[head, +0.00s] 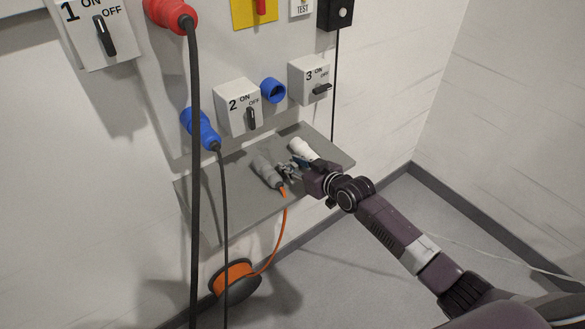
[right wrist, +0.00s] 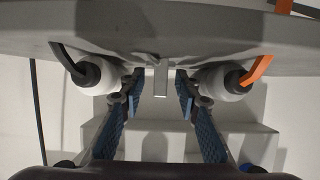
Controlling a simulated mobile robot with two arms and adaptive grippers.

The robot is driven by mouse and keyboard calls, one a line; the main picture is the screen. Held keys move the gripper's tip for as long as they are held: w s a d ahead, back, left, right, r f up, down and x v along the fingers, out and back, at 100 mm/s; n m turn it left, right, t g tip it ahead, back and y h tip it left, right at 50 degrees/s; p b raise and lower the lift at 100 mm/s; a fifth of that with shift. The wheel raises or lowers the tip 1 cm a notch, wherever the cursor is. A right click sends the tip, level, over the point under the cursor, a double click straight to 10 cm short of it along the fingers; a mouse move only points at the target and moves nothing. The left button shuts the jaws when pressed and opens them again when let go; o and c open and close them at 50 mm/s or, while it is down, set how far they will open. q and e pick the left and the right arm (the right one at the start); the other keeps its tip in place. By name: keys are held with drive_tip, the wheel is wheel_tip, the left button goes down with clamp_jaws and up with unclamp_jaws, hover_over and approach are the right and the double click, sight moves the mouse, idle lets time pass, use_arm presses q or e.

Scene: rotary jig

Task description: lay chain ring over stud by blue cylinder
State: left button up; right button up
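I cannot make out a chain ring or a stud in either view. A short blue cylindrical socket (head: 273,90) is on the wall panel between switch boxes 2 and 3. My right gripper (head: 287,170) is over the grey shelf, between a grey connector with an orange cord (head: 266,170) and a white connector (head: 303,149). In the right wrist view my right gripper (right wrist: 158,88) is open, its two blue-padded fingers apart. A small grey tab (right wrist: 161,78) shows between the fingertips; I cannot tell whether they touch it. My left gripper is not in view.
The grey shelf (head: 215,205) sticks out below switch box 2 (head: 236,107) and switch box 3 (head: 311,80). A blue plug (head: 200,128) and a red plug (head: 172,14) trail black cables down past its left side. An orange cable reel (head: 234,281) is below.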

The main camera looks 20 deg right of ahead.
clamp_jaws()
